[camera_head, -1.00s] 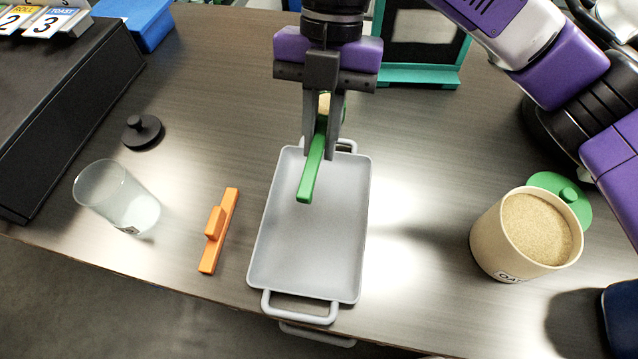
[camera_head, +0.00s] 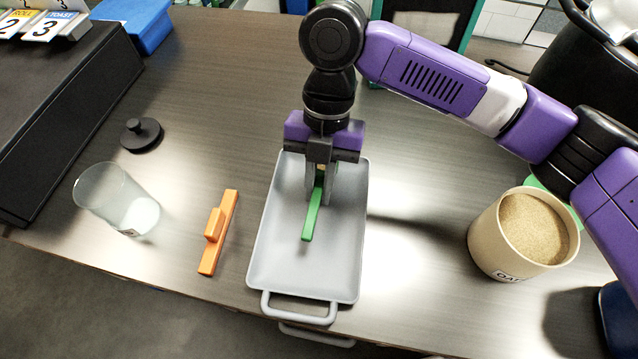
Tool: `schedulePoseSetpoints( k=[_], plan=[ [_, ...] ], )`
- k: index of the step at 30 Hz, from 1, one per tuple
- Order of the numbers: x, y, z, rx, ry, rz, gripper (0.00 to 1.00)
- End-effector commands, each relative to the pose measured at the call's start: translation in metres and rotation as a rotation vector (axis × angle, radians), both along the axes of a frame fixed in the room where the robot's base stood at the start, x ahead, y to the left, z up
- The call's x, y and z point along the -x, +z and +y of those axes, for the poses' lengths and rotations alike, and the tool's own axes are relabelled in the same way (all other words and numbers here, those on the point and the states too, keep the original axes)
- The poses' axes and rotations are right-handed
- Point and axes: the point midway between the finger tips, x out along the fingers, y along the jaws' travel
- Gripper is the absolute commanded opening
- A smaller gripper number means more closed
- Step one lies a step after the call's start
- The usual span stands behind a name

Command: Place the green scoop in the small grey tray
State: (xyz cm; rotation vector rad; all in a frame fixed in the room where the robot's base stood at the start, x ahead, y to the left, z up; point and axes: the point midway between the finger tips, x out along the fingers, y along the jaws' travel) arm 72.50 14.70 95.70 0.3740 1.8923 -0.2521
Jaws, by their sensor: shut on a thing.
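The green scoop (camera_head: 312,218) has a long straight handle that points toward the front of the table. My gripper (camera_head: 321,200) is shut on the scoop, and its fingers hide the scoop's far end. The gripper and scoop are over the far half of the small grey tray (camera_head: 300,272). The tray is shallow, with a loop handle at its near end, and holds nothing else that I can see. I cannot tell whether the scoop touches the tray floor.
An orange bar with a grip (camera_head: 218,232) lies left of the tray. A clear glass jar (camera_head: 115,198) and a black lid (camera_head: 141,133) are further left. A beige oat canister (camera_head: 500,240) stands at right. The table's front edge is close below the tray.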

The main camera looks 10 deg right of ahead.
Motion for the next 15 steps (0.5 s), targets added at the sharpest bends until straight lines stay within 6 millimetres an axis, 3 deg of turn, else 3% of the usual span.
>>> schedulePoseSetpoints(
  k=[15],
  plan=[
    [0.001,-0.018,0.000,0.005,-0.003,0.005,0.00]
  ],
)
